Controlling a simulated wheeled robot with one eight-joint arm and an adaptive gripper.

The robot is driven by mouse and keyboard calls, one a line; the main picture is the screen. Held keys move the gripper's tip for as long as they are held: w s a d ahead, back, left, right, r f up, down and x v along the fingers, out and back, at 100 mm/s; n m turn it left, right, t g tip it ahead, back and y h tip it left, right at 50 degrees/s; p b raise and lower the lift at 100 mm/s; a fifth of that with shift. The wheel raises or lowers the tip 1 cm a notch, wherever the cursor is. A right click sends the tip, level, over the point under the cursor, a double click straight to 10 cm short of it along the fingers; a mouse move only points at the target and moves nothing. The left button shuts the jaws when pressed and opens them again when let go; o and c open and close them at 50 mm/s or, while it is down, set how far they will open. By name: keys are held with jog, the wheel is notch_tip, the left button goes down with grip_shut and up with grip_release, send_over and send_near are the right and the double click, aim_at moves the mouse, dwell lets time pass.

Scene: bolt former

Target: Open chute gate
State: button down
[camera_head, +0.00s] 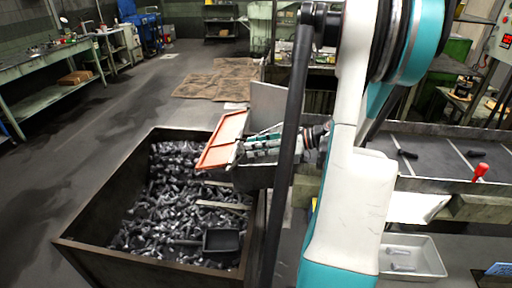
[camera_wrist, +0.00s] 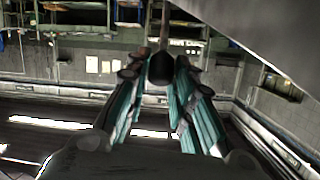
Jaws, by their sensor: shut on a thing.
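The chute gate appears to be the orange-edged, light panel (camera_head: 222,138), tilted at the chute's end above the bin. My gripper (camera_head: 245,148) is at the panel's right side, with its teal fingers pointing left toward it. In the wrist view, the fingers close from both sides around a dark rounded knob (camera_wrist: 161,68) on a thin rod. The knob seems to be the gate's handle; my fingers hide it in the head view. My arm covers much of the chute behind.
A dark bin (camera_head: 95,203) full of bolts stands below the panel, with a small black tray (camera_head: 221,241) inside. A conveyor bed (camera_head: 440,150) with a few bolts and a red-knobbed lever (camera_head: 480,171) lie right. A white tray (camera_head: 425,258) sits below. The left floor is clear.

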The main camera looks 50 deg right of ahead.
jog(key=c, duration=1.4)
grip_release()
jog(key=shift+s+f, duration=0.1)
jog(key=shift+f, duration=0.05)
jog(key=v, duration=1.2)
